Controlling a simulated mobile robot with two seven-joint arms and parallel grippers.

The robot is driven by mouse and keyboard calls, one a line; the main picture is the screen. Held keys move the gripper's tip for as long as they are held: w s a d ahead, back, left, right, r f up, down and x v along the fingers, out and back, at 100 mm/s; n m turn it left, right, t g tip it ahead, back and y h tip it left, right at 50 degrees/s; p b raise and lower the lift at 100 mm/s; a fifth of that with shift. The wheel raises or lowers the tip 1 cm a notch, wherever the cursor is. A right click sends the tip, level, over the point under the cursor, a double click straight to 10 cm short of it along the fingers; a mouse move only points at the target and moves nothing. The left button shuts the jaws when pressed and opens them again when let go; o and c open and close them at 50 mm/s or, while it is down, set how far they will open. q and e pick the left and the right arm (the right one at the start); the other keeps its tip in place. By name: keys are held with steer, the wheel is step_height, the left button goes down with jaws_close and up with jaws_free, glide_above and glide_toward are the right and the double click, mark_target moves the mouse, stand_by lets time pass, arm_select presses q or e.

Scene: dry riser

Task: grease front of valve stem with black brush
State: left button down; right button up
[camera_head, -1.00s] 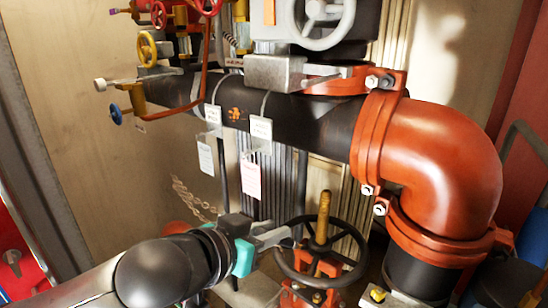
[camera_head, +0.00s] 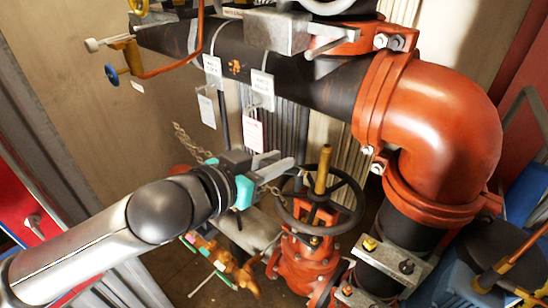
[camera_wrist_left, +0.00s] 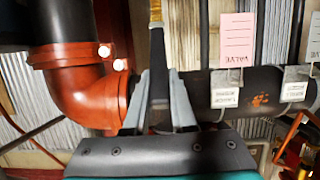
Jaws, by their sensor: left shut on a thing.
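The brass-coloured valve stem (camera_head: 323,168) stands upright through the dark round handwheel (camera_head: 292,215) of a red valve (camera_head: 305,258). My left gripper (camera_head: 280,166) comes in from the left, its fingertips just left of the stem at about its height. In the left wrist view, its fingers (camera_wrist_left: 159,78) are shut on a dark bar, which I take for the black brush (camera_wrist_left: 158,88). A brass-coloured part (camera_wrist_left: 155,10) lies beyond it at the top; whether it is the stem or part of the brush I cannot tell. My right gripper is out of view.
A thick black pipe (camera_head: 300,90) with hanging tags (camera_head: 262,90) runs behind, joining a large red elbow (camera_head: 450,130) at right. A chain (camera_head: 190,142) hangs behind my left wrist. Brass fittings (camera_head: 215,255) lie below, and blue objects (camera_head: 445,275) stand at lower right.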

mark_target(298, 168)
arm_select(q)
steer(key=w+d, duration=0.1)
steer(key=w+d+p, duration=0.1)
steer(key=w, duration=0.1)
steer(key=shift+w+d+r, duration=0.1)
steer(key=shift+w+d, duration=0.05)
steer(key=shift+d, duration=0.15)
steer(key=shift+w+d+p, duration=0.4)
steer(key=shift+w+d, duration=0.2)
steer(key=shift+w, duration=0.2)
steer(key=shift+w+d, duration=0.35)
steer(key=shift+w, duration=0.2)
steer(key=shift+f, duration=0.25)
steer(key=shift+s+a+f+b, duration=0.15)
steer(key=shift+f+b, duration=0.55)
steer(key=shift+f, duration=0.55)
steer(key=shift+f+b, duration=0.75)
steer(key=shift+f, duration=0.6)
